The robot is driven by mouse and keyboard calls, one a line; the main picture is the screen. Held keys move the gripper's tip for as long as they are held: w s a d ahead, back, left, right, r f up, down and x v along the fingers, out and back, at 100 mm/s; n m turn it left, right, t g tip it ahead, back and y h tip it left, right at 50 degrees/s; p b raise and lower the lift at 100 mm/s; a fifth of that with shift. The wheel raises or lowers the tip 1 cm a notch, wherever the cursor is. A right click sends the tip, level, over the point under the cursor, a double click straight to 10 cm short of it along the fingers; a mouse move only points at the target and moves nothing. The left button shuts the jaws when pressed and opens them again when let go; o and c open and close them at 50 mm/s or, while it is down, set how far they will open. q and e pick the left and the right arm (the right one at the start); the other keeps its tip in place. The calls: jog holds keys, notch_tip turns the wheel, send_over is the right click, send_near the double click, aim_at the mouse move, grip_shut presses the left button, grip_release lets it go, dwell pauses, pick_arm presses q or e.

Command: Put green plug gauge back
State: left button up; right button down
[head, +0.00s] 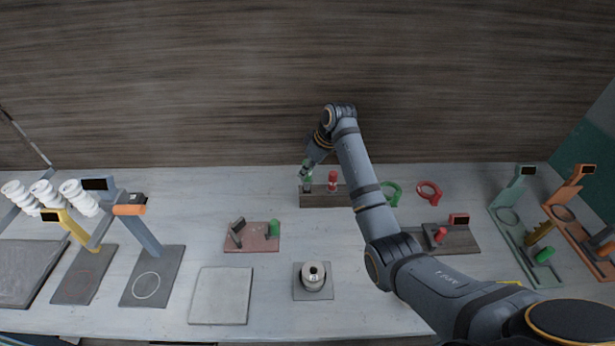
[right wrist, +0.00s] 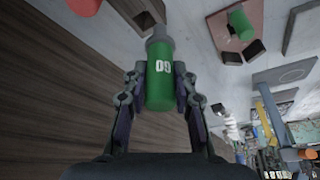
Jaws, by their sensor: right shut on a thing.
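My right gripper (head: 309,167) is shut on the green plug gauge (head: 307,181), over the left part of the wooden rack (head: 325,201) at the back of the table. In the right wrist view, the green plug gauge (right wrist: 160,83), with a white number on its handle, sits between the fingers of my right gripper (right wrist: 160,92), its grey end pointing away. Whether that end is inside the rack or just above it, I cannot tell. A red plug gauge (head: 332,180) stands upright in the rack, to the right. My left gripper is not in view.
Green (head: 392,192) and red (head: 428,190) rings lie right of the rack. A reddish board (head: 252,237) with a green-handled piece is at front left, and a dark board (head: 450,240) is at right. A round metal part (head: 313,276) sits in front. Stands line both sides.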

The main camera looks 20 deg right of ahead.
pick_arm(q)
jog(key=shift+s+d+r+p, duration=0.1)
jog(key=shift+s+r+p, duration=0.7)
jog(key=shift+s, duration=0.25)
pick_arm(e)
jog(key=shift+w+d+f, duration=0.15)
jog(key=shift+w+f, duration=0.35)
jog(key=shift+f, duration=0.8)
jog(key=shift+w+d+f, duration=0.1)
jog(key=shift+w+f, duration=0.35)
jog(key=shift+f, duration=0.8)
jog(key=shift+w+d+f, duration=0.15)
jog(key=shift+w+f, duration=0.35)
jog(key=shift+f, duration=0.8)
jog(key=c, duration=1.1)
grip_release()
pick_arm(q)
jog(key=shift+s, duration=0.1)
pick_arm(e)
jog(key=shift+o, duration=0.2)
jog(key=b, duration=0.2)
send_near(307, 178)
jog(key=w+d+f, duration=0.2)
jog(key=w, duration=0.2)
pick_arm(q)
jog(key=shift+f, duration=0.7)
pick_arm(e)
jog(key=shift+s+f, duration=0.15)
pick_arm(q)
jog(key=shift+p, duration=0.3)
